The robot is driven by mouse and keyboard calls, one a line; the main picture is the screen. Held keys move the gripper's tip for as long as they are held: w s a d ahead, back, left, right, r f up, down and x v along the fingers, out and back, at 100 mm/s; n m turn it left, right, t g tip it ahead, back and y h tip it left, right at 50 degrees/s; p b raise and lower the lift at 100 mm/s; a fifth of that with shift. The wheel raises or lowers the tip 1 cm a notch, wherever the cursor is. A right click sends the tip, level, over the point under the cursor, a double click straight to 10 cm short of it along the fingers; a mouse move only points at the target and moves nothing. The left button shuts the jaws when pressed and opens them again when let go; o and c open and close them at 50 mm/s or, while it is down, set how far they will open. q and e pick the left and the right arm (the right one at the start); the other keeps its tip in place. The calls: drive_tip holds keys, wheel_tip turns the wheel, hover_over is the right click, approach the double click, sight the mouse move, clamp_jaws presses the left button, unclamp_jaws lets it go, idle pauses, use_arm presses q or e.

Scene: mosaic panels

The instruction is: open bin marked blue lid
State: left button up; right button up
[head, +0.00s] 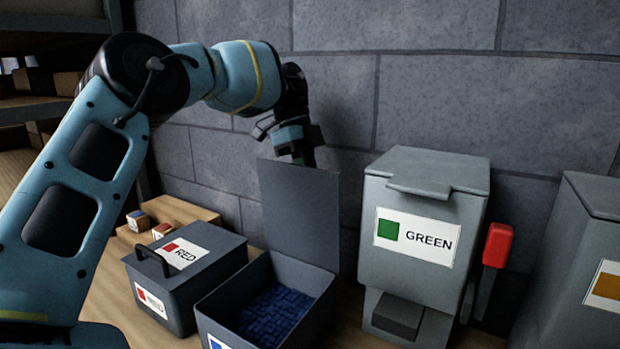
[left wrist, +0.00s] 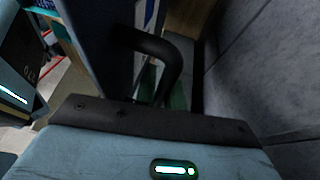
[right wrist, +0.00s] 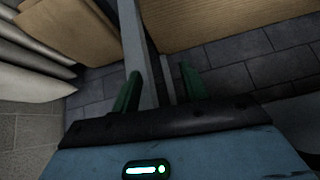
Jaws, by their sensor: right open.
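The bin marked blue (head: 313,297) is a dark grey box at the bottom middle of the head view, with blue pieces inside. Its lid (head: 300,215) stands upright at the back, so the bin is open. My left gripper (head: 300,158) is behind the lid's top edge, its fingertips partly hidden. In the left wrist view the lid's dark panel (left wrist: 92,40) and black handle (left wrist: 165,55) are close up, with the handle crossing in front of green fingers. I cannot tell whether they grip it. My right gripper (right wrist: 160,80) is open and empty, away from the bins.
A shut red bin (head: 190,280) stands left of the blue bin. A green bin (head: 425,240) with a chute stands to the right, next to a red-topped lever (head: 497,245). Another grey bin (head: 575,270) is far right. A stone wall (head: 440,90) is close behind.

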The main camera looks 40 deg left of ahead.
use_arm(q)
drive_tip(key=shift+o, duration=0.8)
drive_tip(key=shift+f, duration=0.1)
drive_tip(key=v, duration=0.7)
drive_tip(key=shift+a+r, duration=0.2)
drive_tip(key=shift+r, duration=0.2)
